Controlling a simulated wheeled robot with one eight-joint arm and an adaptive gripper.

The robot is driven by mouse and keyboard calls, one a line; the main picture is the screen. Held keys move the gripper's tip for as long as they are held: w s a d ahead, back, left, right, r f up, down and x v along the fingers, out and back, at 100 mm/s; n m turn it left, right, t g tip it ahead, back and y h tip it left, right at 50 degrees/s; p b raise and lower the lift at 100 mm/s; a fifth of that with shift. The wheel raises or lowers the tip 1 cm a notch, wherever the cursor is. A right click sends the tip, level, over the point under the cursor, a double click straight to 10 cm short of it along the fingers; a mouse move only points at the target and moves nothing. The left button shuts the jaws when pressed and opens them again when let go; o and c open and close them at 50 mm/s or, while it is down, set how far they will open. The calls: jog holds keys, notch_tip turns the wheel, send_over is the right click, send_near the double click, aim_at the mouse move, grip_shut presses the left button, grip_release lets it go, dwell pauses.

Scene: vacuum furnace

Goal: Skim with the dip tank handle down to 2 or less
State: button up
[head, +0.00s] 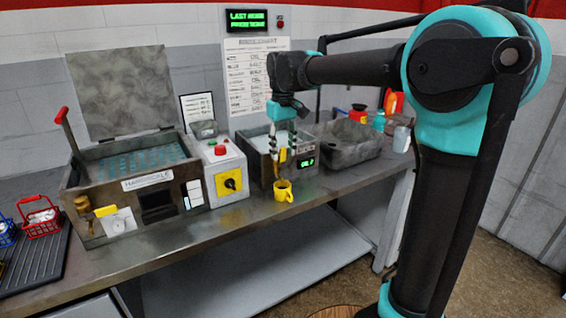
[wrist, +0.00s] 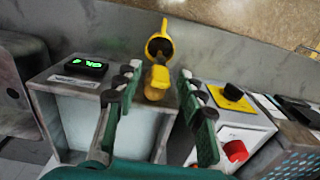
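A small grey tank (head: 254,150) with a pale surface inside stands mid-bench; the wrist view shows it too (wrist: 75,118). I cannot tell for sure that it is the dip tank. Its green display (head: 306,163) is too small to read reliably. A yellow handle (wrist: 157,82) sits at the tank's front edge, with a yellow cup (head: 283,191) just beyond it in the wrist view (wrist: 160,46). My gripper (head: 283,156) is over the tank's front. In the wrist view its fingers (wrist: 158,77) are apart, one each side of the handle, with gaps showing.
Further left is a larger open-lidded tank (head: 100,206) with a red lever (head: 62,115). A grey basin (head: 345,152) is to the right. Baskets (head: 40,217) stand far left.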

aim_at(283, 161)
jog(key=shift+f, duration=2.3)
grip_shut()
